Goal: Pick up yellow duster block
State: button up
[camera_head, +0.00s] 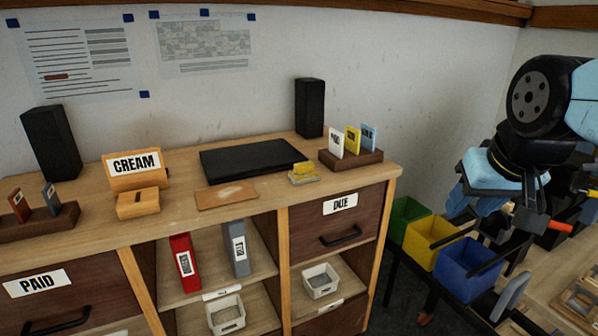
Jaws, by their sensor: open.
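The yellow duster block (303,168) lies on top of the wooden cabinet, between the black flat device and the card holder. It has a yellow upper part and a pale grey lower part. My gripper (450,262) is at the right, far from the duster block and beyond the cabinet's right end. Its two dark fingers appear spread apart in front of the coloured bins, with nothing visible between them.
The black flat device (258,160) lies left of the block. A brown holder (351,160) with three upright cards stands close at its right. A black speaker (309,108) is behind. Yellow (450,258) and blue (466,281) bins stand right of the cabinet (240,208).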

aim_at(304, 173)
jog(key=i, duration=0.85)
jog(key=z, duration=0.05)
